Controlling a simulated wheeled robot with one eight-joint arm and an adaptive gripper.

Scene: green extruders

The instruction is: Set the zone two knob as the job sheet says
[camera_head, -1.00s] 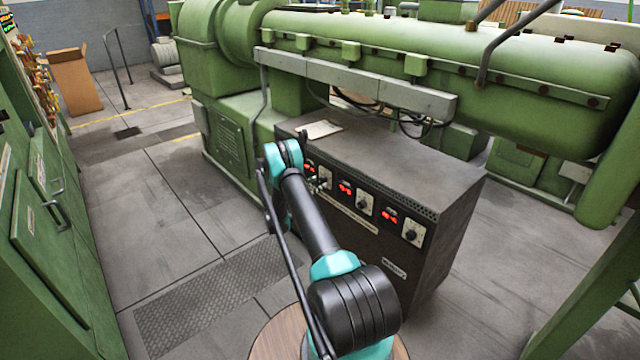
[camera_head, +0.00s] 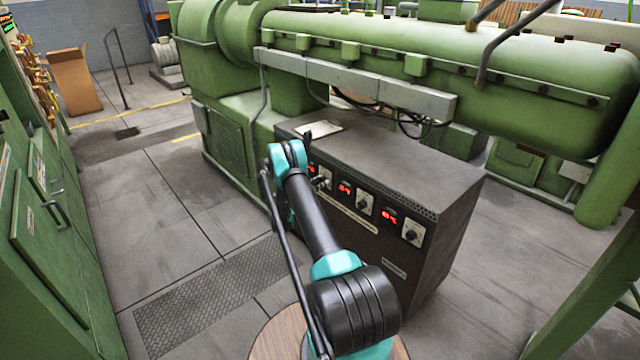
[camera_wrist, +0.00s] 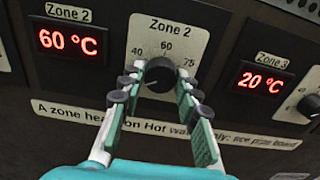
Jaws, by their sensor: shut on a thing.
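The zone two knob (camera_wrist: 160,75) is a round black dial on a white plate marked Zone 2, with 40, 60 and 75 around it. My gripper (camera_wrist: 158,84) is shut on this knob, one finger on each side. Its pointer direction is not clear. The Zone 2 display (camera_wrist: 68,41) left of it reads 60 °C in red. In the head view my gripper (camera_head: 321,182) is small at the cabinet front, partly hidden by my arm. A pale sheet (camera_head: 318,129), perhaps the job sheet, lies on the cabinet top; its text is unreadable.
The dark cabinet (camera_head: 420,180) has more displays and knobs to the right. The Zone 3 display (camera_wrist: 262,80) reads 20 °C. A label strip (camera_wrist: 90,115) runs below the knob, partly covered by my fingers. A green extruder (camera_head: 400,60) stands behind; floor is clear at left.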

